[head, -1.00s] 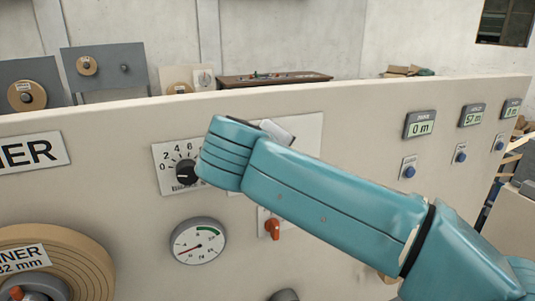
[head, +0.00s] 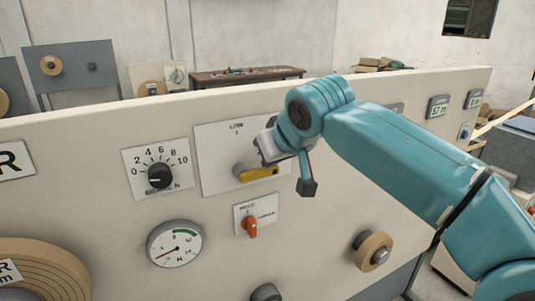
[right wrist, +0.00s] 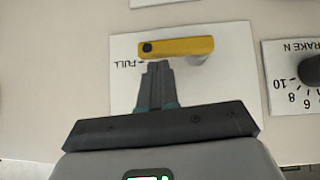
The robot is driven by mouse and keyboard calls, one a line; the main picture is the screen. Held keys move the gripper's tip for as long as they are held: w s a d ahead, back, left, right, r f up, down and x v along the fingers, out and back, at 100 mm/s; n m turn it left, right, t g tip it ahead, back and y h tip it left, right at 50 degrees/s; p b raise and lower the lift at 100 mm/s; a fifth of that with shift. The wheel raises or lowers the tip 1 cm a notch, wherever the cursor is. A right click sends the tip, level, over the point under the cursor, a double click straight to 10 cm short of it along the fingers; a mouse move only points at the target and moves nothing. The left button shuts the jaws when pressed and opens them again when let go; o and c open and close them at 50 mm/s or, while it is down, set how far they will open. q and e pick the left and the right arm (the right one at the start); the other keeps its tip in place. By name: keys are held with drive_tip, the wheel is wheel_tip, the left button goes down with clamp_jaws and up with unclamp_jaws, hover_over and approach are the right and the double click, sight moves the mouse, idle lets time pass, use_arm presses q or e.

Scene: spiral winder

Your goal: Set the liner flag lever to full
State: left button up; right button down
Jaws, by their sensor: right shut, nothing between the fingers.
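The yellow liner flag lever (head: 260,174) sits on a grey hub on a white plate (head: 215,140) on the panel. It lies nearly level, with its free end to the right in the head view. In the right wrist view the lever (right wrist: 185,47) shows its black-marked end beside the FULL mark (right wrist: 128,63). My right gripper (head: 266,152) is shut and empty, just above the lever in the head view. In the right wrist view its fingertips (right wrist: 157,68) are close to the lever's edge near the marked end; I cannot tell whether they touch. My left gripper is out of view.
A brake dial (head: 159,176) is left of the plate and a gauge (head: 175,244) below it. An orange-red switch (head: 250,226) sits under the lever. A tan roller (head: 373,249) sticks out at lower right. My right forearm covers part of the panel's right side.

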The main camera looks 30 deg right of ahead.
drive_tip(key=shift+d+f, duration=0.25)
drive_tip(key=shift+f, duration=0.1)
idle(0.5)
drive_tip(key=w+r+p+v, duration=0.2)
drive_tip(key=p+v, duration=0.1)
drive_tip(key=v, duration=1)
drive_tip(key=shift+d+p, duration=0.3)
drive_tip(key=shift+p, duration=0.05)
drive_tip(key=shift+w, duration=0.1)
drive_tip(key=shift+s, duration=0.2)
